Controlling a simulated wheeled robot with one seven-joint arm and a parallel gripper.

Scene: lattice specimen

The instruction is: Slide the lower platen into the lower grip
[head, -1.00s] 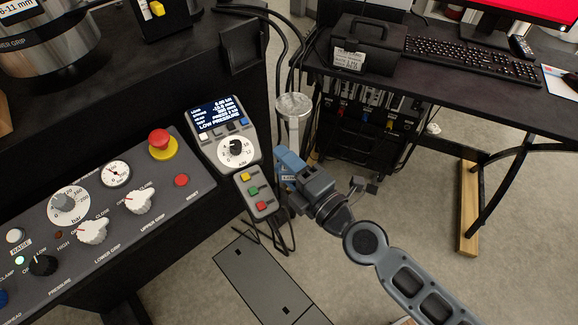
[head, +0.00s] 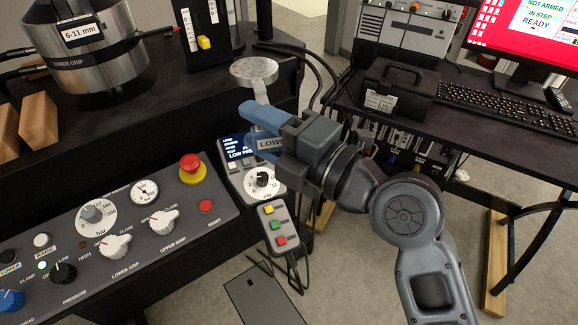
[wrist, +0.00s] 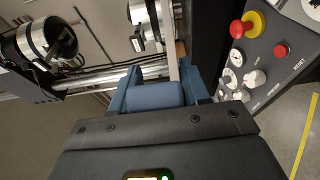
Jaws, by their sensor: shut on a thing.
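The lower platen (head: 254,70) is a round silver disc on a narrow stem. My gripper (head: 262,114) is shut on the stem, with its blue fingers below the disc. The disc faces up, in front of the black bench. A partly hidden label reading "LOWE" shows beside the fingers. The lower grip (head: 112,65) is a large silver cylinder with a black band and a "6-11 mm" label, at the upper left. The platen is apart from it, to its right. In the wrist view the blue fingers (wrist: 152,92) show, but the hold on the stem is unclear.
The control panel (head: 120,235) with knobs and a red emergency button fills the lower left. A handset (head: 262,180) hangs below my gripper. A desk with a black case (head: 400,88) is at right.

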